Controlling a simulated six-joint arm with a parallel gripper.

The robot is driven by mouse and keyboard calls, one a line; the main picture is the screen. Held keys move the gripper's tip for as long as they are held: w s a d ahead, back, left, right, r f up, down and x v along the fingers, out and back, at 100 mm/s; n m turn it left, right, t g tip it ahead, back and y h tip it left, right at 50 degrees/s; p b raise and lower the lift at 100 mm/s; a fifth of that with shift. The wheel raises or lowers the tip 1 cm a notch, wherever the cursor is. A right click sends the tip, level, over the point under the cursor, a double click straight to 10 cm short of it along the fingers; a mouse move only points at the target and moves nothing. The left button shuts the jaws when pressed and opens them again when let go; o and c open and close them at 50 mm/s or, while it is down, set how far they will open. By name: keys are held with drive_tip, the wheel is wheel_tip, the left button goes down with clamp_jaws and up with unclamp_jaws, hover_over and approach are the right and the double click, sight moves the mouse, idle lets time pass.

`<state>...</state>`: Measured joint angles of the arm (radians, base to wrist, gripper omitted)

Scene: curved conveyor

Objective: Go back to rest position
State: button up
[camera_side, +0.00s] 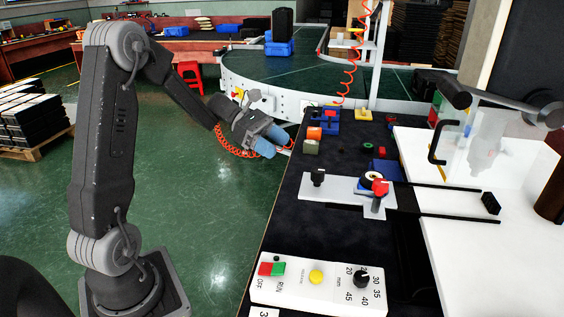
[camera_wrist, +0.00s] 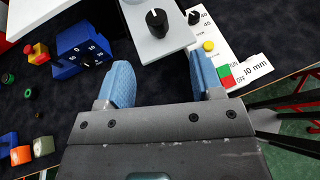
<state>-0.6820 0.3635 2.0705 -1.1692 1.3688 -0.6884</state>
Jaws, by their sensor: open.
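My gripper (camera_side: 265,142) has light blue fingers and is at the left edge of the dark workbench (camera_side: 290,215) in the side view, between the bench and the curved conveyor. In the wrist view my gripper (camera_wrist: 160,84) has its two blue fingers spread apart with nothing between them. My arm rises at the left of the side view and bends over and down toward the bench edge.
The curved green conveyor (camera_side: 285,72) lies behind. A control panel (camera_side: 318,285) with buttons and a dial sits at the bench front. A grey plate fixture (camera_side: 345,190) and small coloured parts are on the bench. Open green floor lies left of it.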

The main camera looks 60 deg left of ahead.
drive_tip(key=s+d+r+m+g+y, duration=0.3)
drive_tip(key=s+d+m, duration=0.2)
drive_tip(key=d+m, duration=0.3)
drive_tip(key=s+d+r+m+t+y, duration=0.1)
drive_tip(key=s+d+m+y, duration=0.2)
drive_tip(key=s+m, duration=0.4)
drive_tip(key=s+d+m+t+y, duration=0.1)
drive_tip(key=s+d+m+y, duration=0.3)
drive_tip(key=s+m, duration=0.4)
drive_tip(key=shift+r+m+y, duration=0.3)
drive_tip(key=shift+r+y, duration=0.1)
drive_tip(key=shift+y, duration=0.4)
